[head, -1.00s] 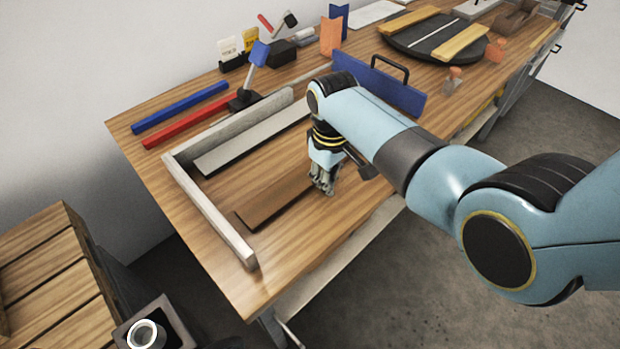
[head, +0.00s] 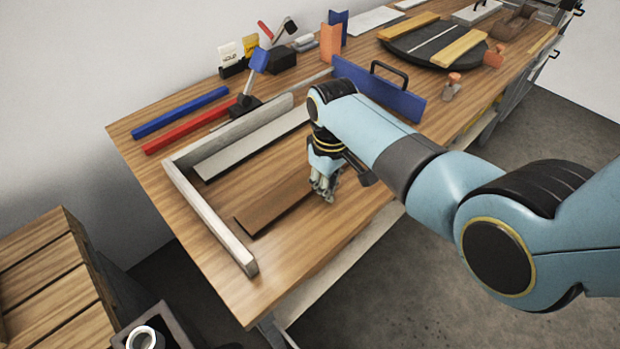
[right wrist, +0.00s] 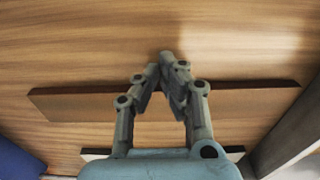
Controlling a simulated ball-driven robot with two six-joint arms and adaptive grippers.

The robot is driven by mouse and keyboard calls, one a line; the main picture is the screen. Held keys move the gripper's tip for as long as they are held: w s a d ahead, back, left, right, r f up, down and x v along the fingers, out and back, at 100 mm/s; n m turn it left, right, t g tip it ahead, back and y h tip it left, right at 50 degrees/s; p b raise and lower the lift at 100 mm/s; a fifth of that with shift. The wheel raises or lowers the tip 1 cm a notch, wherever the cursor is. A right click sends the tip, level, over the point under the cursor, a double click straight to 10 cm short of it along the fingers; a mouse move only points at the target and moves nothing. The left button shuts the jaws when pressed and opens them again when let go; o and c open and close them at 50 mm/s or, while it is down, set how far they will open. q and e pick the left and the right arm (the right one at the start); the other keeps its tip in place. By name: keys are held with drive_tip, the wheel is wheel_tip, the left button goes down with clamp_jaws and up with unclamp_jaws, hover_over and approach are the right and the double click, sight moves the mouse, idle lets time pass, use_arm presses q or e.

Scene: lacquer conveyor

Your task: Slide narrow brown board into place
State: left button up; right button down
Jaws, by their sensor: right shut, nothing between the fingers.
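The narrow brown board (head: 270,212) lies flat on the bench inside the corner of a pale grey fence (head: 210,220), its left end a short gap from the fence's left rail. A pale grey board (head: 250,148) lies behind it, with bare wood between them. My right gripper (head: 326,197) is shut and empty, pointing down at the brown board's right part. In the right wrist view the fingers (right wrist: 166,58) cross over the brown board (right wrist: 75,103), hiding its middle, and the tips show beyond its long edge. I cannot tell whether they touch it. My left gripper is out of view.
A blue panel with a black handle (head: 380,88) stands right of the fence. Blue (head: 180,112) and red (head: 190,132) bars lie behind it. A dark turntable with yellow boards (head: 435,42) is farther back. The bench is clear in front of the brown board.

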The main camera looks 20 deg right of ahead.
sight(309, 177)
drive_tip(key=shift+w, duration=0.1)
idle(0.3)
drive_tip(key=shift+w+a+b, duration=0.3)
drive_tip(key=shift+w+b, duration=0.4)
drive_tip(key=shift+w, duration=0.15)
drive_tip(key=shift+w+a+b, duration=0.35)
drive_tip(key=shift+w+b, duration=0.35)
drive_tip(key=shift+w, duration=0.1)
drive_tip(key=shift+w+a+b, duration=0.3)
drive_tip(key=shift+w+b, duration=0.4)
drive_tip(key=shift+w, duration=0.15)
drive_tip(key=shift+w+a+f+b, duration=0.1)
drive_tip(key=shift+w+a+b, duration=0.25)
drive_tip(key=shift+w+b, duration=0.7)
drive_tip(key=shift+w+a+r+b, duration=0.1)
drive_tip(key=shift+w+a+b, duration=0.2)
drive_tip(key=shift+w+b, duration=0.7)
drive_tip(key=shift+w+a+f+b, duration=0.1)
drive_tip(key=shift+w+a+b, duration=0.25)
drive_tip(key=shift+w+b, duration=0.7)
drive_tip(key=shift+s+d+r+p, duration=0.1)
drive_tip(key=shift+s+r+p, duration=0.15)
drive_tip(key=shift+s+p, duration=0.3)
drive_tip(key=shift+s+d+f+p, duration=0.1)
drive_tip(key=shift+s+d+p, duration=0.15)
drive_tip(key=shift+s+p, duration=0.55)
drive_tip(key=r+p, duration=0.6)
drive_tip(key=shift+w+p, duration=0.25)
drive_tip(key=shift+p, duration=0.1)
drive_tip(key=shift+f, duration=0.1)
